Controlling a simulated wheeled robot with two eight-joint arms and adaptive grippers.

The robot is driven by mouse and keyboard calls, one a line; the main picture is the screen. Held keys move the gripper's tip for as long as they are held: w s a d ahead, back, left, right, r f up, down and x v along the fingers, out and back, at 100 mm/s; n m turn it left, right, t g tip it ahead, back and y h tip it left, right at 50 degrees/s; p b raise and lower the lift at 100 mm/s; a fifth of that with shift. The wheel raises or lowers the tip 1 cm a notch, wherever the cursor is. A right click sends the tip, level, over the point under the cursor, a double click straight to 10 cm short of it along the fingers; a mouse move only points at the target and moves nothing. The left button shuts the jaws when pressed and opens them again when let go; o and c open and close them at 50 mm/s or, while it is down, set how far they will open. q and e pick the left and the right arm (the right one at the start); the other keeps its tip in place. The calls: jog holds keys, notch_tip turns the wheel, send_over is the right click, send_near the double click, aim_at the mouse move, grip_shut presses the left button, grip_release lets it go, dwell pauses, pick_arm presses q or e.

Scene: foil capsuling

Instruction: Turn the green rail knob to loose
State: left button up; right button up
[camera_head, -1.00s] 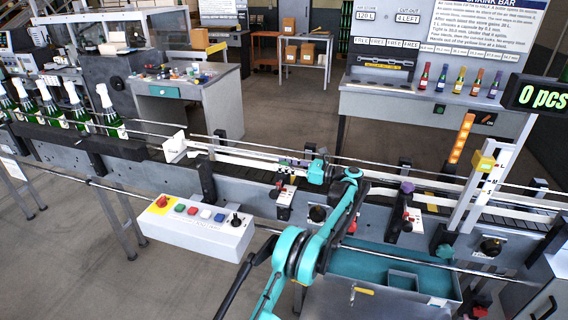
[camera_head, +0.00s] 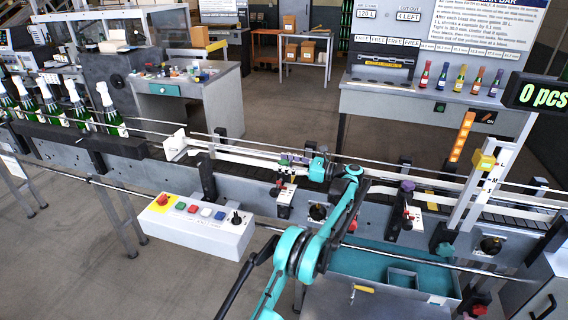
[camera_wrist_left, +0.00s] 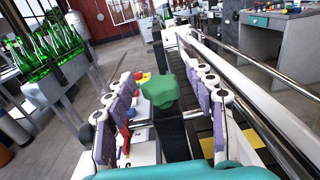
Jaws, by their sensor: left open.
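The green rail knob (camera_wrist_left: 160,91) sits on top of a dark post (camera_wrist_left: 172,135) in the left wrist view. My left gripper (camera_wrist_left: 163,80) is open, with one purple-padded finger to each side of the knob. Gaps show between the knob and both fingers, so it is not gripped. In the head view my left gripper (camera_head: 289,158) is over the conveyor rails, and I cannot clearly make out the knob there. My right gripper is not in view.
A control box (camera_head: 197,226) with coloured buttons hangs at the conveyor's front. A purple knob (camera_head: 407,186) tops another post to the right. A teal tray (camera_head: 385,262) is below. Green bottles (camera_head: 104,108) stand at the left. Guide rails run close beside the gripper.

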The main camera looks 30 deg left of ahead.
pick_arm(q)
jog(key=w+d, duration=0.2)
jog(key=d, duration=0.9)
jog(key=shift+d, duration=0.35)
jog(key=shift+w, duration=0.1)
